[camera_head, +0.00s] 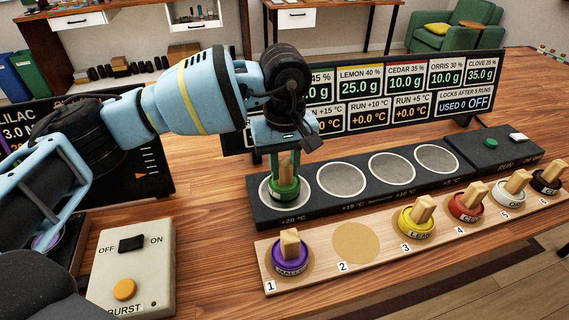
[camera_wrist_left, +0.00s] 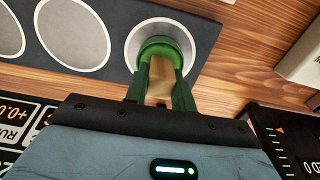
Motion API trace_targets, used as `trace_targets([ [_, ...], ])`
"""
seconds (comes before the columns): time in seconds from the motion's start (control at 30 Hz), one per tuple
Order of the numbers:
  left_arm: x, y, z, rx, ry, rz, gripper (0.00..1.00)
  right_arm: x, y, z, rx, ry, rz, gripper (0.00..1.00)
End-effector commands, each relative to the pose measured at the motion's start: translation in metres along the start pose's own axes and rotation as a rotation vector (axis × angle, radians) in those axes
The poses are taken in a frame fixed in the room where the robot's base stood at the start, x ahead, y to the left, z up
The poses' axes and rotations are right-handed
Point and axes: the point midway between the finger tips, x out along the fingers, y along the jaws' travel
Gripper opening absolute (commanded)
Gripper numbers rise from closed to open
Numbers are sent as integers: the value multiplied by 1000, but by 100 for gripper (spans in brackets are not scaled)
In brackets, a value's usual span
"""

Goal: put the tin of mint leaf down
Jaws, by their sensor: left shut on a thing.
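The green tin of mint leaf (camera_head: 286,193) has a pale wooden grip block on top. My left gripper (camera_head: 285,168) comes down from above and is shut on that block. The tin is upright over the leftmost round pad of the dark four-pad strip (camera_head: 324,204), above the "+20 °C" label. In the left wrist view the tin (camera_wrist_left: 166,46) is within the pad's circle (camera_wrist_left: 134,38), with the gripper fingers (camera_wrist_left: 161,82) on either side of the block. I cannot tell whether its base touches the pad. My right gripper is not in view.
The other three pads (camera_head: 341,179) are bare. A wooden rack (camera_head: 312,277) in front holds purple, yellow, red, white and black tins; its place 2 (camera_head: 357,242) is empty. A switch box (camera_head: 133,265) stands at left. Display boards (camera_head: 378,92) stand behind.

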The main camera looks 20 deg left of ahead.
Motion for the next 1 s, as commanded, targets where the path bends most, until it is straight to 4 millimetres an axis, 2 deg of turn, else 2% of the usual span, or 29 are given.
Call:
trace_targets([
  [0.1, 4, 0, 0, 0, 0, 0, 0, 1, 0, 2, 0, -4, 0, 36],
  [0.13, 4, 0, 0, 0, 0, -1, 26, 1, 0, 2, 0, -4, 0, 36],
  [0.3, 3, 0, 0, 0, 0, 0, 47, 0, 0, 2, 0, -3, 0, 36],
  [0.57, 2, 0, 0, 0, 0, 0, 47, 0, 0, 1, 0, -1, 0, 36],
  [0.7, -6, 0, 0, 0, 1, 2, 47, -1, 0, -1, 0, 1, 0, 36],
  [0.87, -31, 1, 0, 1, 2, 2, 47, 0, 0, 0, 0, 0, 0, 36],
  [1.0, -60, 1, 0, 1, 2, 3, 47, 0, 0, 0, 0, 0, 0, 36],
])
